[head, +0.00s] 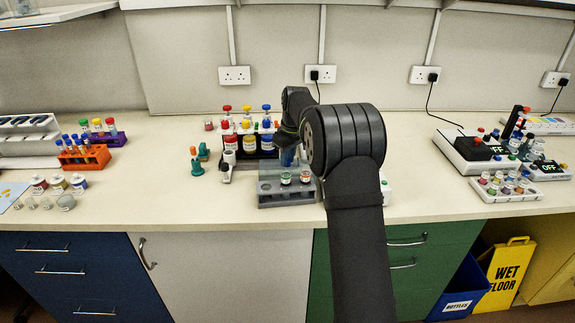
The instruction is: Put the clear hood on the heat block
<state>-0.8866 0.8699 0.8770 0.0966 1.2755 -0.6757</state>
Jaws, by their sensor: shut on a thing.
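My gripper (289,150) is at the middle of the bench, pointing down, partly hidden by my own arm. A blue piece shows at its fingertips. Just below is a see-through, box-like shape (268,173), which looks like the clear hood; my gripper appears shut on it. It overlaps a grey block (285,199) with wells and small capped vials. Whether the hood rests on this block or hangs just above it, I cannot tell. A white unit with a dark block (473,149) and an "OFF" display stands at the right; which one is the heat block is not clear.
A rack of colour-capped bottles (242,143) stands close behind the grey block. A white pipette-like tool (228,165) and teal pieces (198,162) are to its left. An orange tube rack (84,158) is farther left. A vial tray (506,189) sits at the right.

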